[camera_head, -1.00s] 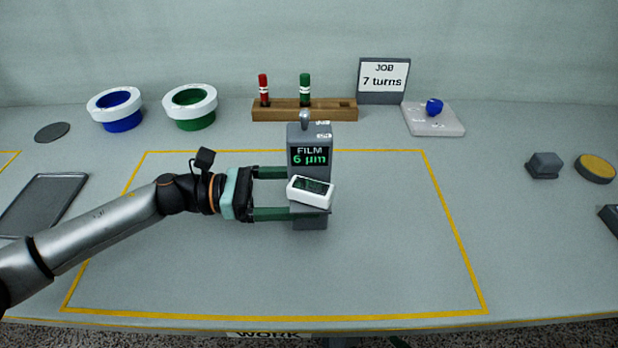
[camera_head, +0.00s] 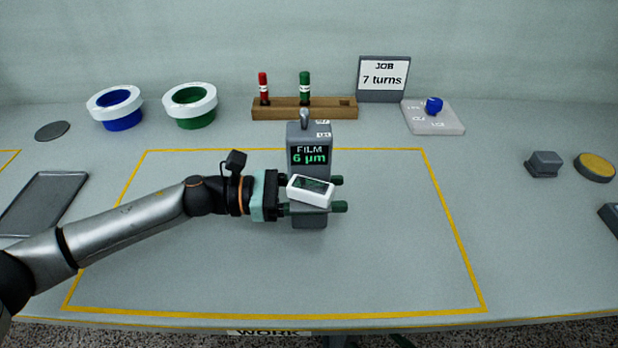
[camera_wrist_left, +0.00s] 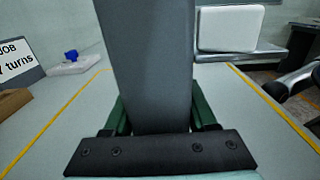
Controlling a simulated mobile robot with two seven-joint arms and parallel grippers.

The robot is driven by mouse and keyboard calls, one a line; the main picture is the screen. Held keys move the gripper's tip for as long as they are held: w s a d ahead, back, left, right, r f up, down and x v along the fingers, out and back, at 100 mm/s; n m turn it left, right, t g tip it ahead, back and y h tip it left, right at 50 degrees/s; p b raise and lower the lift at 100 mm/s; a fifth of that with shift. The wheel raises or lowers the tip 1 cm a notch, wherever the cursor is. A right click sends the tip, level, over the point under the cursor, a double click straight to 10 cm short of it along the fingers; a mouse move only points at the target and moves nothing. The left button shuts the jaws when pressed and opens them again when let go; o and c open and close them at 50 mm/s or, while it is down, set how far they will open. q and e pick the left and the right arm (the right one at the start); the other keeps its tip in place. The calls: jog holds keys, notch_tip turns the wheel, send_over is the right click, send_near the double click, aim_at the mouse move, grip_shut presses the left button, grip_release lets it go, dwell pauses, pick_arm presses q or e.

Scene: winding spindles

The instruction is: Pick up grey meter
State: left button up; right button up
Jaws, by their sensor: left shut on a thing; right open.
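The grey meter (camera_head: 310,135) stands upright inside the yellow outline, with its lit screen reading "FILM 6 µm". My left gripper (camera_head: 339,193) reaches in from the left, its dark green fingers on either side of the meter's body, and is shut on it. In the left wrist view the meter's grey column (camera_wrist_left: 147,65) fills the space between the fingers. A white box with a dark screen (camera_head: 310,190) sits at the meter's front and hides part of it and of the fingers. My right gripper cannot be made out.
Behind stand a wooden rack (camera_head: 280,108) with a red and a green marker, a JOB sign (camera_head: 384,78) and a pale pad (camera_head: 450,122) with a blue knob. Blue (camera_head: 115,108) and green (camera_head: 190,106) spools stand back left. The outlined area around the meter is clear.

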pick_arm(q)
grip_shut()
jog(key=shift+r, duration=0.1)
